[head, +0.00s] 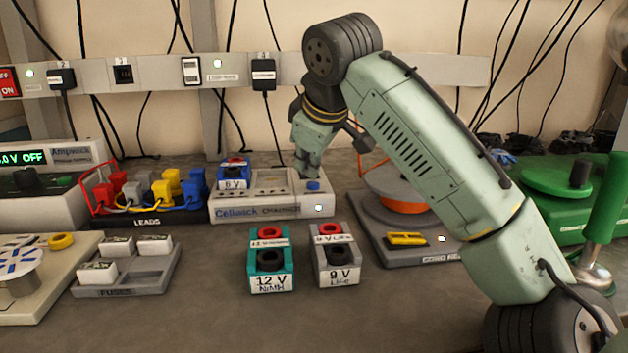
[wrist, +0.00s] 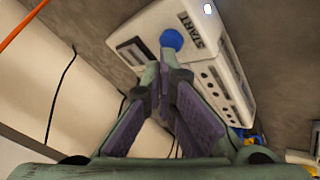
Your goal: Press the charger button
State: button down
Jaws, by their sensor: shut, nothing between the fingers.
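The charger (head: 262,211) is a pale box labelled "Cellwick Charger" at the middle of the bench, with a small white light on its front. Its round blue button (head: 313,186) is on the top at the right end. In the wrist view the button (wrist: 171,39) sits beside the word START. My gripper (head: 307,174) points down over the charger's right end. Its fingertips are together and empty. In the wrist view the tips (wrist: 160,72) are right beside the button in the picture; I cannot tell whether they touch it.
A blue 6 V battery (head: 233,172) is on the charger's left end. Teal 12 V (head: 270,262) and grey 9 V (head: 336,260) battery blocks stand in front. A leads rack (head: 150,215) is left; a grey device with an orange spool (head: 402,205) is right.

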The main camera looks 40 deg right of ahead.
jog(key=shift+w+f, duration=0.25)
jog(key=shift+f, duration=0.5)
jog(key=shift+w+d+r+p, duration=0.15)
jog(key=shift+r+p, duration=0.2)
jog(key=shift+p, duration=0.25)
notch_tip(320, 180, up, 3)
jog(key=p, duration=0.3)
jog(key=shift+r, duration=0.15)
jog(key=shift+w+r+p, duration=0.25)
jog(key=shift+r+p, duration=0.4)
jog(key=shift+p, duration=0.25)
jog(key=shift+w, duration=0.2)
jog(key=shift+w+f, duration=0.15)
jog(key=shift+w, duration=0.05)
jog(key=shift+d, duration=0.1)
